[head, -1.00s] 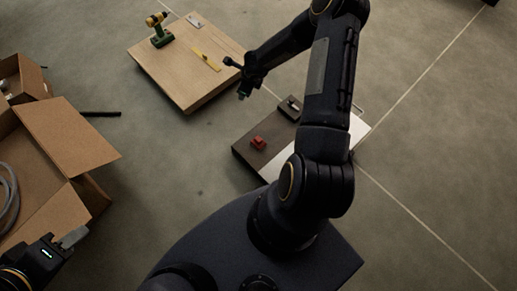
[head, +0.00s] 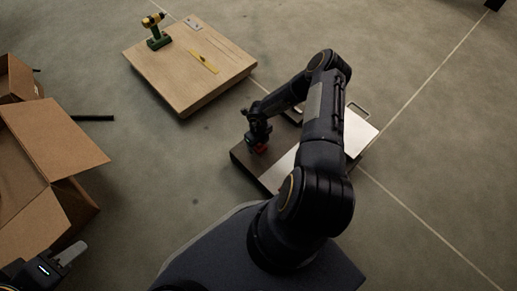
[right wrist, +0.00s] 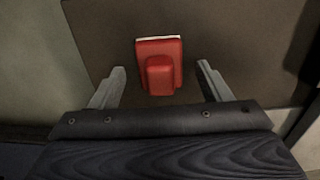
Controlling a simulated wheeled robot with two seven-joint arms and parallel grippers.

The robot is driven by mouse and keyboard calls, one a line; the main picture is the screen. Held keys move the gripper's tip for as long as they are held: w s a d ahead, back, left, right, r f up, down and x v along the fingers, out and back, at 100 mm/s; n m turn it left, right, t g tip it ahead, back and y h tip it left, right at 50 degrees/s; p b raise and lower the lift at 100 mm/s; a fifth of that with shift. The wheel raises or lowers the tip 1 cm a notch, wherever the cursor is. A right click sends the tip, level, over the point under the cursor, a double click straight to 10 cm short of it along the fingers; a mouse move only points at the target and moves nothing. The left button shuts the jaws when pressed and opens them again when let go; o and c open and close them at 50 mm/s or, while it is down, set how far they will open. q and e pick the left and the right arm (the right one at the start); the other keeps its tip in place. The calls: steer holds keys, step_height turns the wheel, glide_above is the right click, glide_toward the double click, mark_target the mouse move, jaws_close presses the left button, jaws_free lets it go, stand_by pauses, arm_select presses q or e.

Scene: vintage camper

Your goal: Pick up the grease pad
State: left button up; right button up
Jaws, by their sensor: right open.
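The grease pad appears to be the small red block with a raised grip (right wrist: 159,66). It lies on the dark part of a low board, and it also shows in the head view (head: 261,149), partly hidden by my gripper. My right gripper (right wrist: 161,80) is open above the board, with one finger on each side of the red block and apart from it. In the head view my right gripper (head: 257,143) points down over the block. My left gripper (head: 70,255) is at the lower left, its finger partly in view and the rest cut off.
The low board has a dark part (head: 243,161) and a pale metal part (head: 357,134) with a handle, partly behind my arm. A wooden platform (head: 165,78) holds a drill (head: 157,38) and a yellow tool (head: 202,61). An open cardboard box (head: 60,140) stands at left.

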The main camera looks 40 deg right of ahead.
steer(key=shift+f, duration=0.25)
steer(key=c, duration=1.1)
steer(key=shift+r, duration=0.1)
steer(key=shift+r, duration=0.25)
steer(key=r+p, duration=0.1)
steer(key=r, duration=0.1)
steer(key=r+p, duration=0.1)
steer(key=shift+d+r, duration=0.35)
steer(key=shift+d, duration=0.05)
steer(key=s+d+r+p, duration=0.1)
steer(key=d+r+p, duration=0.2)
steer(key=d, duration=0.3)
steer(key=s+d+r+p, duration=0.1)
steer(key=d+r+p, duration=0.2)
steer(key=d+r, duration=0.2)
steer(key=shift+s+d+r, duration=0.2)
steer(key=shift+d+r, duration=0.1)
steer(key=shift+d, duration=0.7)
